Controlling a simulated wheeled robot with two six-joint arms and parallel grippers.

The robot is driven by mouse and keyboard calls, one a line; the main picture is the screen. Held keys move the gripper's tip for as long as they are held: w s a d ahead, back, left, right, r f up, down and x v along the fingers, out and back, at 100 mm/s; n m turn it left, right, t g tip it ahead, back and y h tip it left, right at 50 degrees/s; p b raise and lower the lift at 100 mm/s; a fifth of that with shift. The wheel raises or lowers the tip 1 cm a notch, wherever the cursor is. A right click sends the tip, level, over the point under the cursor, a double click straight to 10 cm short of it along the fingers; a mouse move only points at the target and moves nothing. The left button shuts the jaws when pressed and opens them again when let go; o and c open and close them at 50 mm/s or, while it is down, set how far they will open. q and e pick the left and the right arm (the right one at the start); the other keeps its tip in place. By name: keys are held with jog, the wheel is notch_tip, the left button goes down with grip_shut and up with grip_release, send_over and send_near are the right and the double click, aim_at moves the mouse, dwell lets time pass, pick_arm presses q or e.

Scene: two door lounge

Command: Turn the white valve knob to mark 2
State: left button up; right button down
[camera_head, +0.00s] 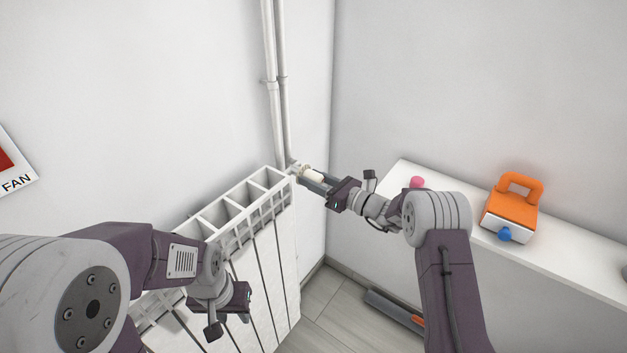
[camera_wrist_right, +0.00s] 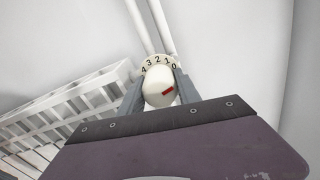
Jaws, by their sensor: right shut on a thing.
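The white valve knob (camera_head: 312,174) sits at the top corner of the radiator, below the pipes. In the right wrist view the knob (camera_wrist_right: 156,80) has a red mark (camera_wrist_right: 168,93) on its lower right side. Behind it a dial ring (camera_wrist_right: 157,61) reads 4, 3, 2, 1, 0 from left to right. The red mark lies on the side of the 0 end, apart from the 2. My right gripper (camera_wrist_right: 159,88) is shut on the knob, one finger on each side. My left gripper (camera_head: 240,299) hangs in front of the radiator; its fingers are hidden.
The white radiator (camera_head: 262,262) stands against the left wall, with two pipes (camera_head: 275,85) rising behind it. A white shelf (camera_head: 575,268) on the right bears an orange-handled box (camera_head: 512,210) and a pink thing (camera_head: 417,182). A grey object (camera_head: 390,308) lies on the floor below.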

jog(key=shift+f+n+b, duration=0.25)
jog(key=shift+n+b, duration=0.05)
jog(key=shift+b, duration=0.35)
jog(key=n+b, duration=0.9)
jog(key=b, duration=0.6)
jog(key=shift+f+n+b, duration=0.1)
jog(key=shift+n+b, duration=0.2)
jog(key=shift+r+n+b, duration=0.25)
jog(key=shift+n+b, duration=0.55)
jog(key=shift+b, duration=0.3)
jog(key=c, duration=0.9)
grip_release()
jog(key=shift+o, duration=0.2)
jog(key=shift+r, duration=0.1)
jog(key=v, duration=0.9)
